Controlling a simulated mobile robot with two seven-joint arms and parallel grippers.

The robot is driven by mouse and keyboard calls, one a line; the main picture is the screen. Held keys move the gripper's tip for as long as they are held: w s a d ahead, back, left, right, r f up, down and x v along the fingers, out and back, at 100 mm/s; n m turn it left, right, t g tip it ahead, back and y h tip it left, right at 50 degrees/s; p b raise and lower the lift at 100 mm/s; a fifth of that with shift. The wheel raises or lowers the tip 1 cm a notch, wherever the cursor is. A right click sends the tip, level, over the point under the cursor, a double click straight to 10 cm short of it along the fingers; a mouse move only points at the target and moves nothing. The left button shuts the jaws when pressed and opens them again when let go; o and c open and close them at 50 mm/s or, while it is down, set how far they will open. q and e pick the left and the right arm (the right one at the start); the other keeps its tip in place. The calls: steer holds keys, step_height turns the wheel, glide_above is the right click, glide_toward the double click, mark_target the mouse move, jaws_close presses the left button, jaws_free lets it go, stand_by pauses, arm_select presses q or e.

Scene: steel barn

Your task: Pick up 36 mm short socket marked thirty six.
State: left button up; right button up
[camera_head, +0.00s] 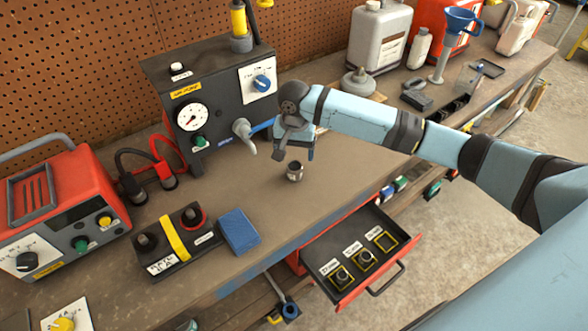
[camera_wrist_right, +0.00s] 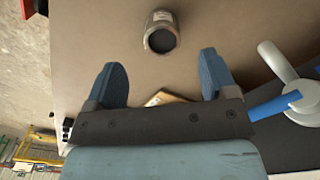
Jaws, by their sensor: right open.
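A small dark metal socket (camera_head: 294,172) stands alone on the bench top; it also shows in the wrist view (camera_wrist_right: 160,32), its open end facing the camera. Its marking is too small to read. My right gripper (camera_head: 295,152) is just behind and above the socket in the head view. In the wrist view its blue fingers (camera_wrist_right: 160,62) are spread wide with nothing between them, and the socket lies beyond the fingertips, roughly centred between them. An open red drawer (camera_head: 337,243) below the bench holds two sockets in yellow-outlined places; a third outlined place is empty. My left gripper is not in view.
A dark gauge panel (camera_head: 219,115) with a grey spout (camera_head: 244,135) stands close left of my right gripper. A blue block (camera_head: 238,231) and a black terminal box (camera_head: 173,244) sit toward the front left. The bench around the socket is clear; its front edge is nearby.

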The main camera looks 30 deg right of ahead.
mark_target(295, 164)
steer(key=f, duration=0.2)
steer(key=shift+w+f, duration=0.2)
steer(key=shift+f, duration=0.15)
steer(key=f, duration=0.5)
steer(key=shift+w+d, duration=0.35)
steer(key=shift+c, duration=0.3)
steer(key=c, duration=1.1)
